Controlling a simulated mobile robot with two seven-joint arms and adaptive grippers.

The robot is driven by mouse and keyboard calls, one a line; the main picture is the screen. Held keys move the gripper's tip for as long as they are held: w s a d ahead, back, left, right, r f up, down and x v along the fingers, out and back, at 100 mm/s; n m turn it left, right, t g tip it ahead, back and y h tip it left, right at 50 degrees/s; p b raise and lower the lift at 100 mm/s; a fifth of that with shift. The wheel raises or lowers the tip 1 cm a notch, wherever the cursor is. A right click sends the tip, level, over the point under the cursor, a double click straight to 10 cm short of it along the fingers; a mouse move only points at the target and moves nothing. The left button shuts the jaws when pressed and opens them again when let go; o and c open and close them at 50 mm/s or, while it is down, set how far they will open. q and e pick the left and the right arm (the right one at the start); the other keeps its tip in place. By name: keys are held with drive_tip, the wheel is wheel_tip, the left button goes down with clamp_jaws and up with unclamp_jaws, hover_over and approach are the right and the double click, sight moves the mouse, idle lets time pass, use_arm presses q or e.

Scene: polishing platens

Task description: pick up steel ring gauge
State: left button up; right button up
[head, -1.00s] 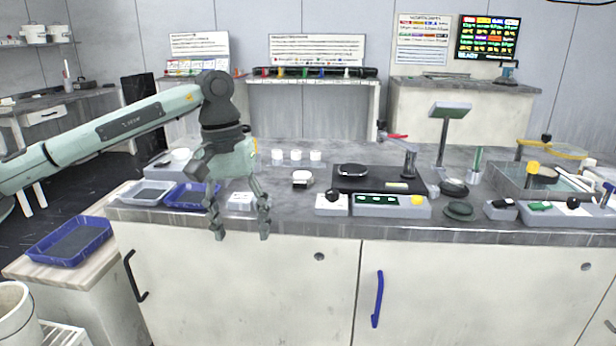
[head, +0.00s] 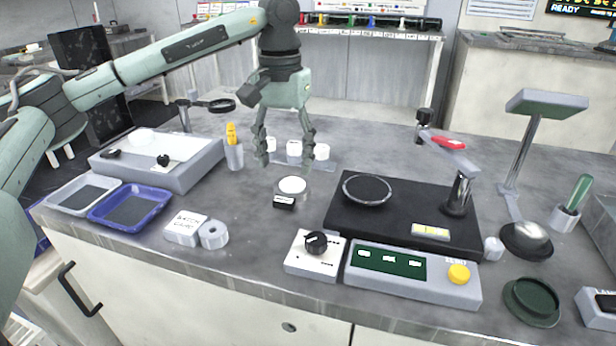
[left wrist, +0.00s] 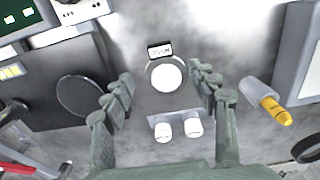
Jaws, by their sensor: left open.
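A low round steel-grey piece with a white centre, which looks like the steel ring gauge (head: 292,188), stands on the bench with a small black label block at its front. In the left wrist view the ring gauge (left wrist: 147,78) lies near the middle, between and just beyond the fingers. My left gripper (head: 285,165) points down, open and empty, above and slightly behind it. In the left wrist view the open fingers of my left gripper (left wrist: 163,88) stand apart on either side, not visibly touching it. My right gripper is not in view.
A black platen base (head: 400,222) is on the right, a pen holder (head: 234,156) on the left. A grey holed ring (head: 213,235) sits beside a white block. A knob box (head: 314,262) is in front.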

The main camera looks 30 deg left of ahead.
sight(284, 199)
use_arm(q)
drive_tip(key=shift+f, duration=0.35)
drive_tip(key=f, duration=0.6)
drive_tip(key=shift+s+f, duration=0.15)
drive_tip(key=shift+s, duration=0.25)
drive_tip(key=shift+f, duration=0.35)
drive_tip(key=c, duration=0.8)
drive_tip(key=shift+w, duration=0.1)
clamp_jaws()
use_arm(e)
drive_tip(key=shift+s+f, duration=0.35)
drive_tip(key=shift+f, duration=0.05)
